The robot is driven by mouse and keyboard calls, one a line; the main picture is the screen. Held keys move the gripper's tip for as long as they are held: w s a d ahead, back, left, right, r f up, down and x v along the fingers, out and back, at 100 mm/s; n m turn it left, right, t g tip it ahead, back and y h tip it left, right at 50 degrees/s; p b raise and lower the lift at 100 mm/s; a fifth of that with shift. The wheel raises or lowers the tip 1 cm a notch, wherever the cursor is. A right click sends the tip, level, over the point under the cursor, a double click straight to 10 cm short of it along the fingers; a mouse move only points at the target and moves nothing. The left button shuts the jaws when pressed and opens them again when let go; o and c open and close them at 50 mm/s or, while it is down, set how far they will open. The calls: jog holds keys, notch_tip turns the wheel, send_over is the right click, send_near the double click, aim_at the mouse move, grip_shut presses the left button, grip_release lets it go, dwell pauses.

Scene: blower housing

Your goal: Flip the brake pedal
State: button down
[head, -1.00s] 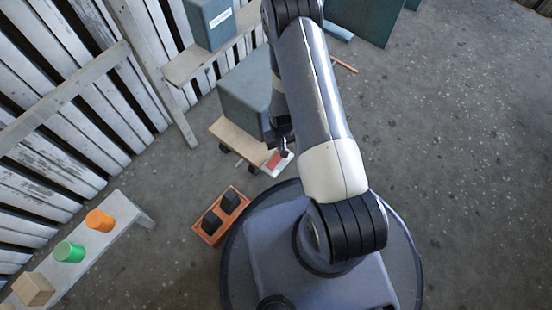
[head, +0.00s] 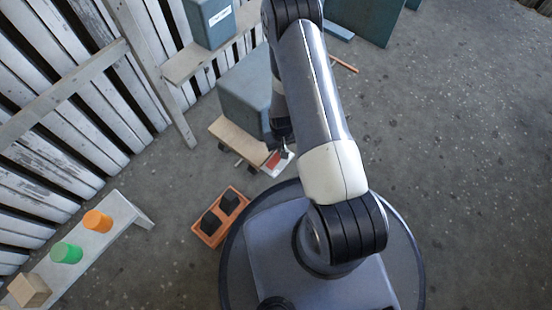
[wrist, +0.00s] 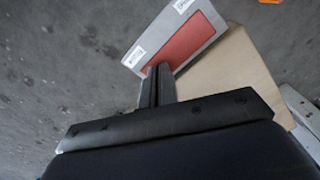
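A red flap on a pale plate with white labels, which looks like the brake pedal (head: 273,160), is at the near end of a low wooden trolley (head: 236,138). In the wrist view the red flap (wrist: 186,43) lies flat within the pale plate, just beyond my fingertips. My gripper (wrist: 159,70) has its two fingers together with nothing seen between them. Its tips overlap the flap's near edge in the picture; I cannot tell whether they touch. In the head view my gripper (head: 284,150) is beside the flap, partly hidden by my arm.
A large blue-grey housing (head: 243,95) stands on the trolley. An orange tray (head: 207,238) with two black blocks lies near my base. A bench (head: 122,212) with cylinders stands at left, by a slatted wall.

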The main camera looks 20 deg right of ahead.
jog(key=shift+f, duration=0.2)
jog(key=shift+r, duration=0.15)
jog(key=shift+r+p, duration=2.2)
jog(key=shift+r, duration=1.25)
jog(key=shift+f, duration=0.1)
notch_tip(320, 180, down, 7)
jog(key=b, duration=0.4)
jog(key=shift+f+b, duration=0.1)
jog(key=shift+b, duration=0.25)
jog(key=shift+r, duration=0.2)
jog(key=shift+r, duration=0.1)
